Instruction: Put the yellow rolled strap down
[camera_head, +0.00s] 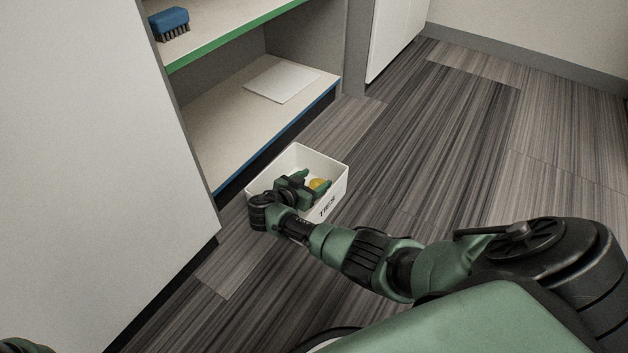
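The yellow rolled strap (317,184) shows as a small round yellow patch inside a white bin (335,192) on the floor. The bin has dark lettering on its front wall that seems to read "TIES". My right gripper (316,179) reaches into the bin from above, its two green fingers spread apart on either side of the strap. The gap between the fingers looks wider than the strap. The strap's lower part and the bin's floor are partly hidden by the gripper. My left gripper is out of view; only a bit of my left arm shows at the lower left corner.
A shelf unit stands behind the bin. A blue brush (170,22) lies on its green-edged upper shelf (225,32); a white sheet (282,82) lies on the blue-edged lower shelf (225,130). A white panel (90,150) closes off the left. The floor (440,130) at right is clear.

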